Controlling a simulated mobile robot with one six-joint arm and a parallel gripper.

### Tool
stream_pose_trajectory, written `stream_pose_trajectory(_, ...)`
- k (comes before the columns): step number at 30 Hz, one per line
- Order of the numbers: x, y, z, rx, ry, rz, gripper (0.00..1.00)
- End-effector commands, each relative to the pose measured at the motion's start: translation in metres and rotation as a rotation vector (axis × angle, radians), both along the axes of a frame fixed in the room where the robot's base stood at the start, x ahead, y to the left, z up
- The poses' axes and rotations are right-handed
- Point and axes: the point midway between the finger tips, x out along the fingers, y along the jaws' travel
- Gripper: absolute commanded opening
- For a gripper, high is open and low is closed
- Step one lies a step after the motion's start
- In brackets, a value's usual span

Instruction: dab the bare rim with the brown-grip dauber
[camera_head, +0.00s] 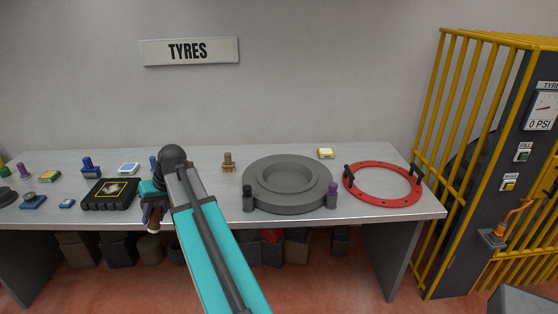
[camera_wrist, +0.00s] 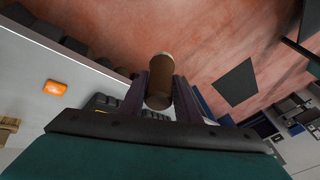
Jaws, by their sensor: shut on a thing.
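My gripper (camera_head: 152,212) is shut on a dauber with a brown grip, held in front of the table's front edge. In the wrist view the brown-grip dauber (camera_wrist: 159,85) sits between the two dark fingers (camera_wrist: 160,92), with a pale tip at its far end. In the head view only its pale end (camera_head: 153,228) shows clearly below the fingers. A grey round stepped rim (camera_head: 287,197) lies flat on the table, right of my gripper and apart from it. A red ring (camera_head: 383,197) with black handles lies further right. I cannot tell which is the bare rim.
Dark posts flank the grey rim's front. A yellow cage (camera_head: 440,160) stands at right. Dark boxes sit underneath.

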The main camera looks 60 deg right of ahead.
Motion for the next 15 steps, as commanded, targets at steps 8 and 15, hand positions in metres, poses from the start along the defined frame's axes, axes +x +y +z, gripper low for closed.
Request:
stream_pose_trajectory(8,-0.011,-0.109,0.009,-0.014,-0.018,-0.159,0.07)
stream_pose_trajectory(15,-0.035,-0.199,0.014,-0.029,-0.034,-0.291,0.07)
